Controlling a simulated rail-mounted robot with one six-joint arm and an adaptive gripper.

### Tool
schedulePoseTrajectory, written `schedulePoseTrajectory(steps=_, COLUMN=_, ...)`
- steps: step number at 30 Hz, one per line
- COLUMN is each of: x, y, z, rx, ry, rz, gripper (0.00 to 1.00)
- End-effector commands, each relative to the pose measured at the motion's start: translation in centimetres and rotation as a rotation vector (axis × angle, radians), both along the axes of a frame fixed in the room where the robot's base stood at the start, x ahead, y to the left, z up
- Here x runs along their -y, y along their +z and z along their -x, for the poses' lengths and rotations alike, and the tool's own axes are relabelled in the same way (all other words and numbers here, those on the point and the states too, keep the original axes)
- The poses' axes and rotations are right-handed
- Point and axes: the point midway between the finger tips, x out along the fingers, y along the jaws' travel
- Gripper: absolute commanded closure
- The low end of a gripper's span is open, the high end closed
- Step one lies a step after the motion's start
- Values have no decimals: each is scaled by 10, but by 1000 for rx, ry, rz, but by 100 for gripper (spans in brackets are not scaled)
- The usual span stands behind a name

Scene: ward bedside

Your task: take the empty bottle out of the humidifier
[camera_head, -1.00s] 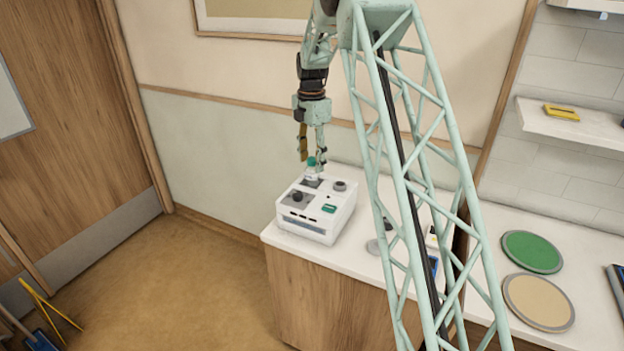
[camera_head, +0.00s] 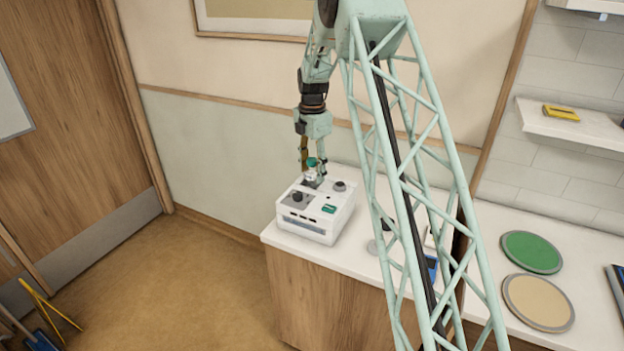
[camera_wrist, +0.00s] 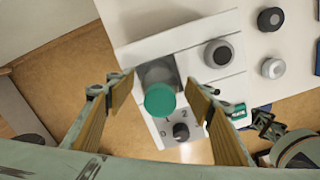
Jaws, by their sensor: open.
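The humidifier (camera_head: 318,226) is a white box on the cabinet top, with knobs and a green button; its top also shows in the wrist view (camera_wrist: 200,55). The bottle (camera_head: 311,172), with a green cap (camera_wrist: 160,100), stands up from a dark recess at the back of the humidifier's top. My gripper (camera_head: 313,172) points down at the bottle. In the wrist view, its two yellow-padded fingers (camera_wrist: 160,98) are apart, one on each side of the green cap, with gaps visible.
The white cabinet top (camera_head: 352,255) has small items to the right of the humidifier, including a blue device (camera_head: 432,267). A green disc (camera_head: 532,252) and a tan disc (camera_head: 539,302) lie on the right counter. The wall is close behind the humidifier.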

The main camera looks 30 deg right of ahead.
Motion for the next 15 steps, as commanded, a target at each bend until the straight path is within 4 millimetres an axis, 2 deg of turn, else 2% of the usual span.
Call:
schedulePoseTrajectory(steps=6, x=0, y=-16, z=0, rx=0, ry=0, rz=0, gripper=52)
schedulePoseTrajectory(steps=15, x=0, y=-17, z=0, rx=0, ry=0, rz=0, gripper=52)
